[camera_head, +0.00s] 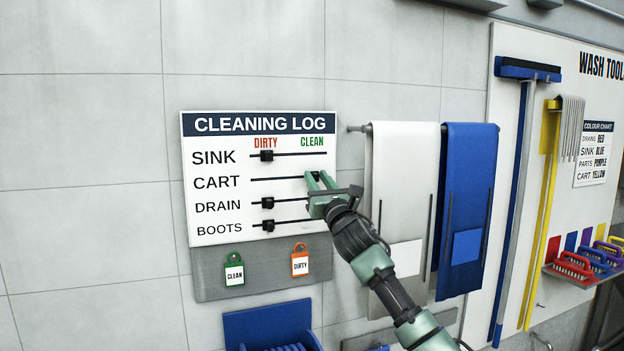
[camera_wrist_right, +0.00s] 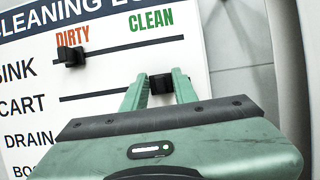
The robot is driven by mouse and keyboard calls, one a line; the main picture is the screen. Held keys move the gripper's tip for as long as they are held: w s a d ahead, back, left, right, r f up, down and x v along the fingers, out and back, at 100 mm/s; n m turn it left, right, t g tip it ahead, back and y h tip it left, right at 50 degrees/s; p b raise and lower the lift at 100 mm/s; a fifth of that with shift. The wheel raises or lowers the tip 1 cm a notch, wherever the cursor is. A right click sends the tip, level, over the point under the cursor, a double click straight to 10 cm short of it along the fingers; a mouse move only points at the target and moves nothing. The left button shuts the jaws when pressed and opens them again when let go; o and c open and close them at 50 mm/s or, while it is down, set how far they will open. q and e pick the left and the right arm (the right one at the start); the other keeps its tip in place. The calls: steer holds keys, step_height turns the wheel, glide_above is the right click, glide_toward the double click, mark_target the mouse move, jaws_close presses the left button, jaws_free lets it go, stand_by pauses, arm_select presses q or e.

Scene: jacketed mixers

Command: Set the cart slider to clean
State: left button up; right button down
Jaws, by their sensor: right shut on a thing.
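The cleaning log board (camera_head: 212,236) hangs on the tiled wall, with DIRTY and CLEAN columns and several slider rows. My right gripper (camera_head: 318,177) is at the right end of the CART row, under the CLEAN heading. In the right wrist view, its green fingers (camera_wrist_right: 159,86) are shut on the black cart slider knob (camera_wrist_right: 161,83), one finger on each side. The CART track (camera_head: 277,179) is bare to the left of the gripper. The exact end of the track is hidden by the fingers. My left gripper is not in view.
The sink slider (camera_head: 266,156), drain slider (camera_head: 267,203) and boots slider (camera_head: 268,225) sit on the DIRTY side. Green and orange tags hang below. A white apron (camera_head: 403,180) and a blue apron (camera_head: 469,190) hang close to the right of my gripper.

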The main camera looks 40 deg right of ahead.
steer(key=c, duration=1.5)
jaws_free()
steer(key=shift+d, duration=0.1)
steer(key=shift+o, duration=0.3)
steer(key=shift+s+d, duration=0.1)
steer(key=shift+s+f+b, duration=0.25)
steer(key=shift+s+b, duration=0.05)
steer(key=shift+s, duration=0.05)
steer(key=b+v, duration=0.3)
steer(key=v, duration=0.4)
